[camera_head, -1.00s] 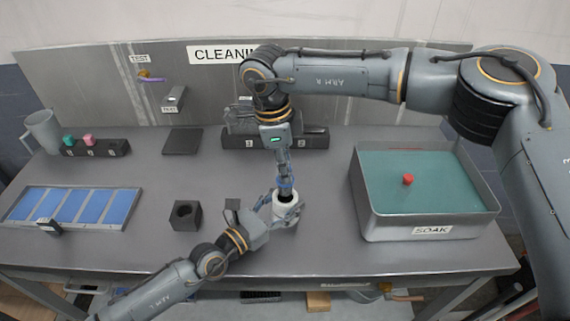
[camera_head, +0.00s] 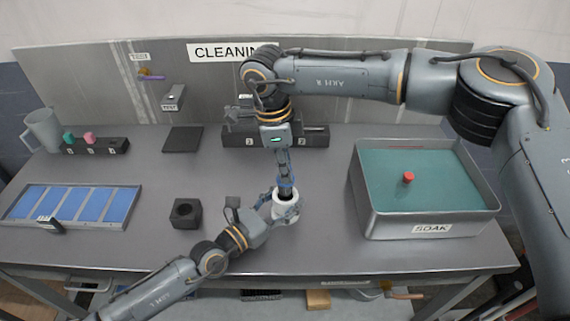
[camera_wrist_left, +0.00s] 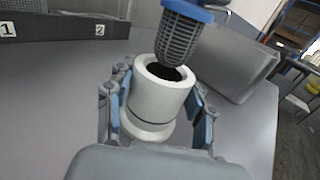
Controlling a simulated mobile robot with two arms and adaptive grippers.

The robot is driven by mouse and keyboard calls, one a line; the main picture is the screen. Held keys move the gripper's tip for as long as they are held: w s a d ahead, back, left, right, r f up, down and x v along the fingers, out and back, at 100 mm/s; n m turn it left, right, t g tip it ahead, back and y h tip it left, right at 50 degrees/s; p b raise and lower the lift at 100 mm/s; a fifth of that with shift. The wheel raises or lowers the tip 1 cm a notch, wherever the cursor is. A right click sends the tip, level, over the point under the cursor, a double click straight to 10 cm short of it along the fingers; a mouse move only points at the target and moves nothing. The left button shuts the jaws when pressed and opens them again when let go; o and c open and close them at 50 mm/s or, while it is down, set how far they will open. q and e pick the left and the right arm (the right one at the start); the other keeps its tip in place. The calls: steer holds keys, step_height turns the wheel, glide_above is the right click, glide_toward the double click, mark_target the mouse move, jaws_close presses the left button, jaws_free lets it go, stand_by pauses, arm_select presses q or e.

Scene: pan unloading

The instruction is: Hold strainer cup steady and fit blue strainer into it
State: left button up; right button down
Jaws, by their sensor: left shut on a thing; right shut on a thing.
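The strainer cup (camera_wrist_left: 160,98) is a pale round cup with a dark opening, upright on the table. It also shows in the head view (camera_head: 285,209). My left gripper (camera_head: 284,215) is shut around the cup, its fingers on both sides in the left wrist view (camera_wrist_left: 158,112). The blue strainer (camera_wrist_left: 180,35) has a blue rim and a dark mesh basket, and its tip is right at the cup's mouth, near the right rear. Its blue rim shows in the head view (camera_head: 286,186). My right gripper (camera_head: 285,178) is shut on the strainer from above; its fingertips are partly hidden.
A soak tub (camera_head: 430,229) with teal liquid and a red knob stands at the right. A black block with a hole (camera_head: 186,213) stands left of the cup. A tray with blue panels (camera_head: 118,217) lies farther left. The table between is clear.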

steer(key=shift+f, duration=2.3)
stand_by(1.0)
steer(key=c, duration=1.1)
jaws_free()
arm_select(q)
steer(key=o, duration=1.3)
steer(key=shift+o, duration=0.2)
arm_select(e)
steer(key=r, duration=0.4)
steer(key=a+r, duration=0.1)
steer(key=r, duration=0.7)
steer(key=shift+a, duration=0.4)
arm_select(q)
steer(key=shift+a, duration=0.1)
